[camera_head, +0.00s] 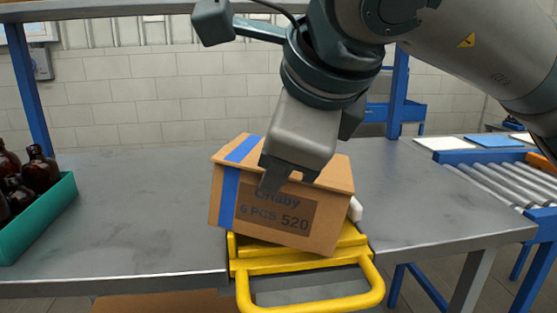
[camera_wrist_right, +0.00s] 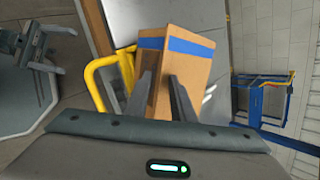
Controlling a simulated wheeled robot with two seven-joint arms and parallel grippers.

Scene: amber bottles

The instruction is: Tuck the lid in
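A brown cardboard box (camera_head: 222,190) with a blue tape strip and a dark printed label stands tilted on a yellow holder (camera_head: 300,262) at the table's front edge. Its top shows partly behind my right gripper (camera_head: 276,180); I cannot tell whether the lid is tucked in. The right gripper reaches down from above, its fingertips over the box's upper front. In the right wrist view its two fingers (camera_wrist_right: 164,80) stand apart, with part of the box (camera_wrist_right: 192,62) between and beyond them. I cannot tell if they touch it. I do not make out my left gripper.
A green crate (camera_head: 50,218) with several amber bottles (camera_head: 40,172) stands at the left. A roller conveyor (camera_head: 495,182) with a blue frame is at the right. The grey table (camera_head: 130,205) is clear between crate and box. The holder has a yellow handle (camera_head: 310,303) in front.

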